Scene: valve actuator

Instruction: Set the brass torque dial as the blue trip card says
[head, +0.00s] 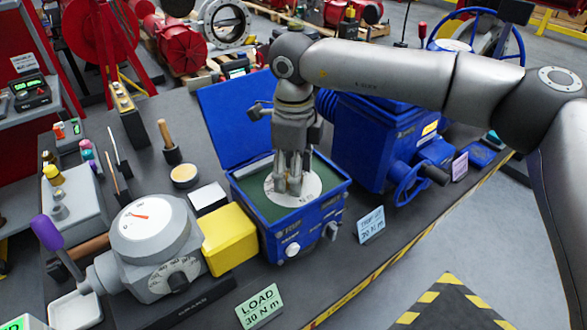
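The blue trip card (371,224) stands on the bench in front of the blue actuator and appears to read 30 N m. An open blue box (245,212) has a green inner panel with a round pale dial plate (310,186) on it. My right gripper (291,187) points straight down at the middle of this plate, its fingers close together at the centre. The brass dial itself is hidden by the fingers, and I cannot tell whether they grip it. My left gripper is out of view.
A grey gauge unit (152,230) with a yellow block (228,238) stands left of the box. A green card (259,306) reads LOAD 30 N m. The blue actuator (375,140) with its handwheel (411,184) stands right. The box lid (232,115) is raised behind.

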